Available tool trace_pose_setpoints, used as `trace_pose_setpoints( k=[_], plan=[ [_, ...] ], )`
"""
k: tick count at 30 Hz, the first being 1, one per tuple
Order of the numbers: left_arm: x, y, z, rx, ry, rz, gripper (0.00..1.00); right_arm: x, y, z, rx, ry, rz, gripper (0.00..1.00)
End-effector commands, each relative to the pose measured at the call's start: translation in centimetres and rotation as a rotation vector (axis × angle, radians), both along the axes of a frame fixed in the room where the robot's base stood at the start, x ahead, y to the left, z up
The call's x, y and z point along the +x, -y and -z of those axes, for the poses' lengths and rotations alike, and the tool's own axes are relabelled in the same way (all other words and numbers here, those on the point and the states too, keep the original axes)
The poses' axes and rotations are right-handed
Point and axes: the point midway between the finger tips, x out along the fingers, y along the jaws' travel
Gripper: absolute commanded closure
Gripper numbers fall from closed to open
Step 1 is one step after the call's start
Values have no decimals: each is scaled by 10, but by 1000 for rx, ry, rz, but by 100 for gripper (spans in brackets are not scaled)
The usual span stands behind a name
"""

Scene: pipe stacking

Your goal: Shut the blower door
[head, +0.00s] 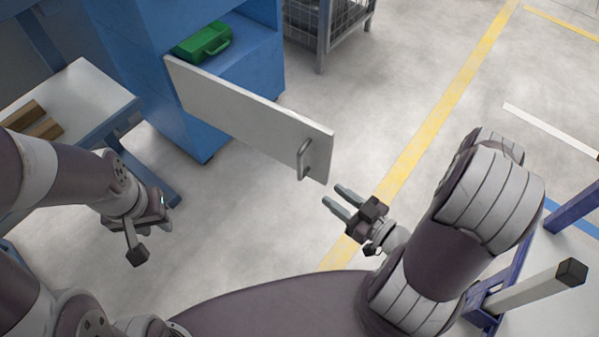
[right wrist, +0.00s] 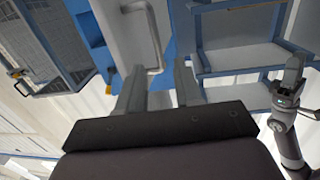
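The white blower door (head: 245,112) stands wide open, sticking out from the blue cabinet (head: 190,95) toward the lower right. Its grey bar handle (head: 305,158) is near the free end; door and handle also show in the right wrist view, the handle (right wrist: 157,38) beyond the fingers. My right gripper (head: 332,195) is open and empty, a little to the lower right of the handle and apart from it. It also shows in the right wrist view (right wrist: 158,85). My left gripper (head: 148,222) is at the left, away from the door; its finger opening is unclear.
A green case (head: 203,43) lies on the cabinet's open shelf. A white-topped workbench (head: 80,95) with brown blocks stands at the left. A wire cage (head: 335,22) is at the back. A blue frame (head: 570,212) stands at the right. The floor around the door's free end is clear.

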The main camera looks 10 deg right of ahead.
Motion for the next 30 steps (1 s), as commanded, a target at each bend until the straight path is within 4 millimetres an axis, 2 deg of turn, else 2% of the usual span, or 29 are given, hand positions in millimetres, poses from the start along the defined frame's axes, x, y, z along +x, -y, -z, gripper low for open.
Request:
trace_pose_setpoints(
  k=[3, 8, 24, 30],
  plan=[
    [0, 0, 0, 0, 0, 0, 66, 2, 1, -12, 17, 61, 10, 65],
    [0, 0, 4, 0, 0, 0, 66, 13, -5, -12, 12, 71, 9, 65],
    [0, 0, 29, 0, 0, 0, 66, 94, -56, -11, 10, 70, 9, 65],
    [0, 0, 32, 0, 0, 0, 66, 108, -64, -13, 11, 69, 14, 65]
  ],
)
